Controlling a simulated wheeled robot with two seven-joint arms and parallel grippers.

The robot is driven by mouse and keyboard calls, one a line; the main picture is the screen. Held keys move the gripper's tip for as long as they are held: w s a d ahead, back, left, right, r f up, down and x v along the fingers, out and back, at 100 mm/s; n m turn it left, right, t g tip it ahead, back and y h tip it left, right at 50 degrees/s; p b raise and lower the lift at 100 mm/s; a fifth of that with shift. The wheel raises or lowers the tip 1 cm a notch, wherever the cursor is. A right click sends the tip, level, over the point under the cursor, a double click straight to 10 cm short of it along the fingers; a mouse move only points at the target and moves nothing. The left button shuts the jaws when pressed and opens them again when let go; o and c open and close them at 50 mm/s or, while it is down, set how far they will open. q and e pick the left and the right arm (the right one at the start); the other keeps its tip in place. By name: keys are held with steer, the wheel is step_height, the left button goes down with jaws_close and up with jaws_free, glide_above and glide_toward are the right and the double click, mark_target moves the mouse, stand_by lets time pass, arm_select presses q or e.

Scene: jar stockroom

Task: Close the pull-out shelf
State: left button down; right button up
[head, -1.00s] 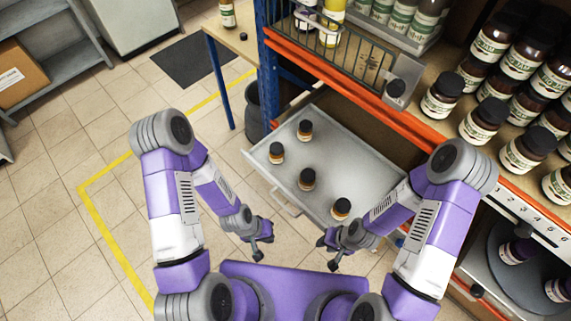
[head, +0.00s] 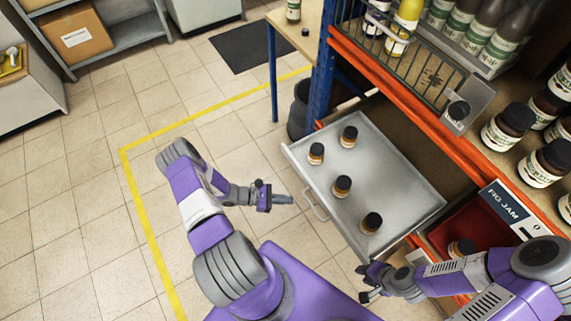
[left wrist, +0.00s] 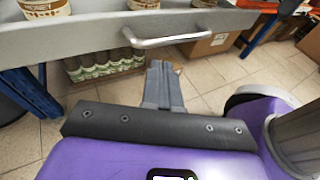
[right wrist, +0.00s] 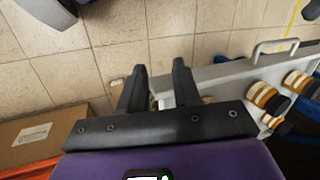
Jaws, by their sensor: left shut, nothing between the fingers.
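The pull-out shelf (head: 385,165) is a grey tray drawn out of the blue-and-orange rack, with several dark-lidded jars (head: 342,186) on it. Its bar handle (head: 314,205) is on the front edge. My left gripper (head: 290,199) is shut and empty, just in front of the handle and apart from it in the head view. In the left wrist view, the shut fingertips (left wrist: 163,66) point toward the shelf front below the handle (left wrist: 180,38). My right gripper (head: 366,283) is near the shelf's near corner. Its fingers (right wrist: 158,75) are apart and empty; the shelf (right wrist: 225,72) shows beside them.
A red tray (head: 478,225) under a FIG JAM sign (head: 505,205) is to the right of the shelf. A wire basket (head: 405,55) and dark jars sit above. A dark bin (head: 300,110) stands behind the shelf. The floor at left is open.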

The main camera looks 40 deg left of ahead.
arm_select(q)
steer(key=a+r+n+t+y, duration=0.1)
steer(key=a+n+t+y, duration=0.6)
steer(key=a, duration=0.7)
steer(key=h+b, duration=0.2)
glide_toward(292, 160)
steer(key=shift+m+t, duration=0.3)
steer(key=shift+m, duration=0.1)
steer(key=x, duration=0.7)
steer(key=shift+s+d+f, duration=0.1)
steer(key=shift+f, duration=0.1)
